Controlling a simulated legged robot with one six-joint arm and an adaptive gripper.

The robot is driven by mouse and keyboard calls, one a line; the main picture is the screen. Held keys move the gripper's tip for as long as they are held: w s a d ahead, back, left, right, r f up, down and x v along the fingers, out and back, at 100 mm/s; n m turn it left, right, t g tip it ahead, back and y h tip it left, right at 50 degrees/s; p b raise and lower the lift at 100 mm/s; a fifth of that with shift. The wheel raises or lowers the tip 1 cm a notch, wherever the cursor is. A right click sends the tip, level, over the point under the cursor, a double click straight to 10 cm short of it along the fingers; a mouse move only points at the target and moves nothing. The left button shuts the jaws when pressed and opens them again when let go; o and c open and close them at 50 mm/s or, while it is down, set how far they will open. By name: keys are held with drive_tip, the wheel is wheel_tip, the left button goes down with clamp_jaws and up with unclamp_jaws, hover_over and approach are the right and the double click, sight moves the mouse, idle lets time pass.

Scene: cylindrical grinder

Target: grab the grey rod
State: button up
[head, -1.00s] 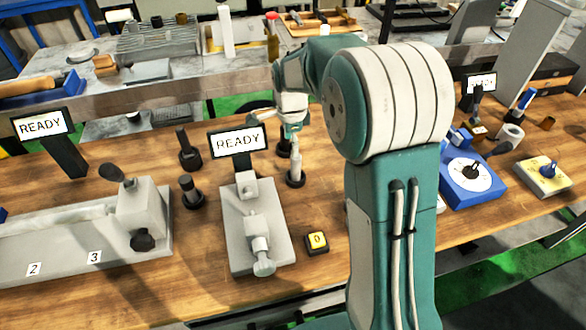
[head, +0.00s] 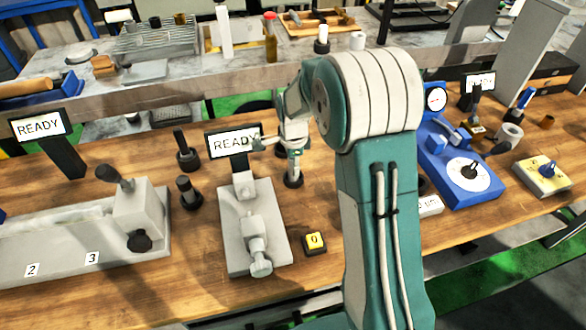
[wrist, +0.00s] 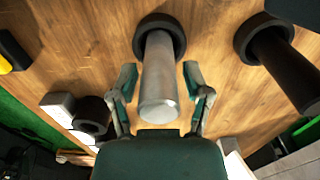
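The grey rod (wrist: 158,80) stands upright in a round black holder (wrist: 151,25) on the wooden bench. In the wrist view my gripper (wrist: 160,74) is open, with one finger on each side of the rod. A gap shows between each finger and the rod, so neither is seen touching it.
Dark rods in black holders (head: 187,157) (head: 188,193) stand to the left. A READY screen (head: 233,142) and grey fixture (head: 252,232) are close by. A yellow button box (head: 314,242) is nearer the front. A blue device (head: 463,175) stands at right.

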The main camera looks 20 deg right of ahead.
clamp_jaws()
drive_tip(key=shift+r, duration=0.15)
drive_tip(key=r, duration=0.4)
drive_tip(key=shift+s+d, duration=0.15)
drive_tip(key=shift+d, duration=0.25)
drive_tip(key=s+d+r, duration=0.6)
drive_tip(key=d+r, duration=0.2)
drive_tip(key=d, duration=0.3)
drive_tip(key=shift+d+r, duration=0.25)
drive_tip(key=shift+r, duration=0.1)
